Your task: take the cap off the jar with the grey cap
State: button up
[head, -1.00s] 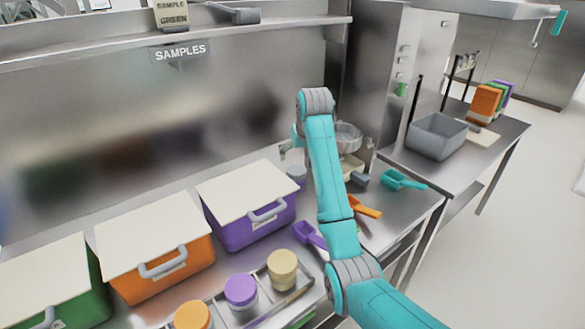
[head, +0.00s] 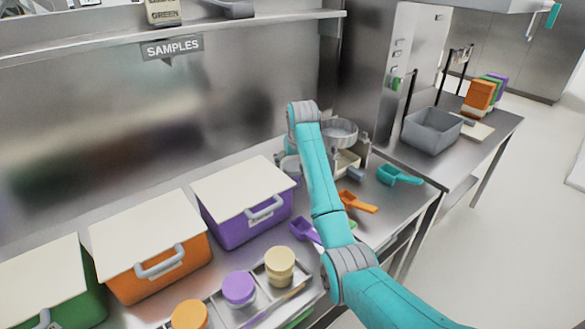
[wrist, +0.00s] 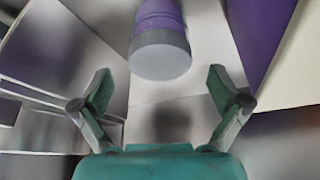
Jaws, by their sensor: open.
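The jar with the grey cap shows in the wrist view, its purple body (wrist: 158,15) at the top and its grey cap (wrist: 160,58) towards me. My gripper (wrist: 159,78) is open, one finger to either side of the cap, with clear gaps and no contact visible. In the head view the jar (head: 290,166) stands on the counter behind the purple bin, partly hidden by my arm. My gripper is mostly hidden there behind my wrist.
The lidded purple bin (head: 250,222) stands close beside the jar. A tray (head: 262,305) holds jars with orange, purple and cream caps. Purple (head: 303,230), orange (head: 358,203) and teal (head: 398,176) scoops lie on the counter. A sieve (head: 341,132) stands behind my arm.

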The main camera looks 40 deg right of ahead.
jog(key=shift+x, duration=0.8)
jog(key=c, duration=0.9)
jog(key=shift+c, duration=0.2)
